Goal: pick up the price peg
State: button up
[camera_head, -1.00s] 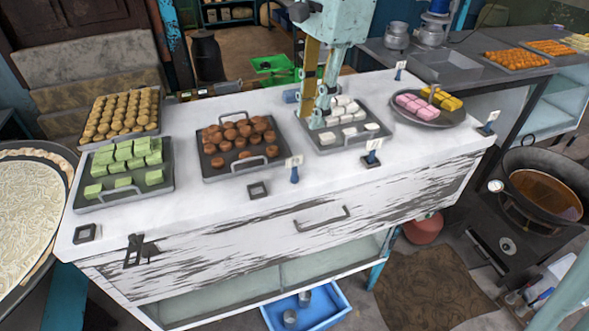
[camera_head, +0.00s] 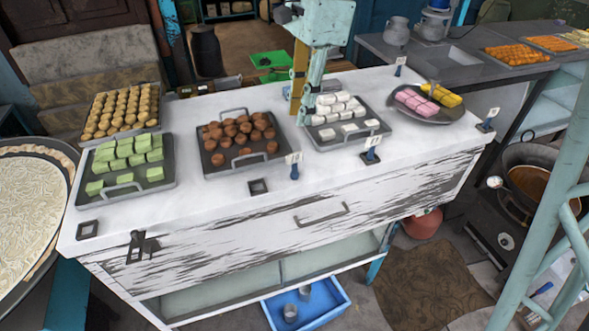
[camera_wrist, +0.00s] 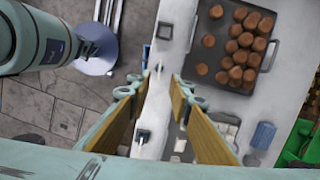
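Price pegs with white tags and blue bases stand on the white counter. One peg (camera_head: 294,166) is in front of the tray of brown sweets. Another peg (camera_head: 371,151) is in front of the tray of white sweets. Others stand at the back (camera_head: 400,66) and right end (camera_head: 488,119). My gripper (camera_head: 304,120) is above the counter, between the brown and white sweets. In the wrist view my gripper (camera_wrist: 154,90) is open, with nothing between its fingers.
Trays of green (camera_head: 122,160), brown (camera_head: 203,160) and white sweets (camera_head: 322,144) line the counter, with a plate (camera_head: 424,114) at right. Dark square pieces lie near the front edge (camera_head: 258,187) and left corner (camera_head: 87,230). The front strip is mostly clear.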

aim_at(295, 154)
jog(key=shift+s+a+f, duration=0.1)
jog(key=shift+a+f, duration=0.1)
jog(key=shift+f, duration=1.1)
jog(key=shift+s+a+f, duration=0.1)
jog(key=shift+a+f, duration=0.05)
jog(key=shift+f, duration=1.2)
jog(key=shift+a+f, duration=0.2)
jog(key=shift+f, duration=1.1)
jog(key=shift+s+a+f, duration=0.1)
jog(key=shift+a+f, duration=0.05)
jog(key=shift+f, duration=2.4)
grip_shut()
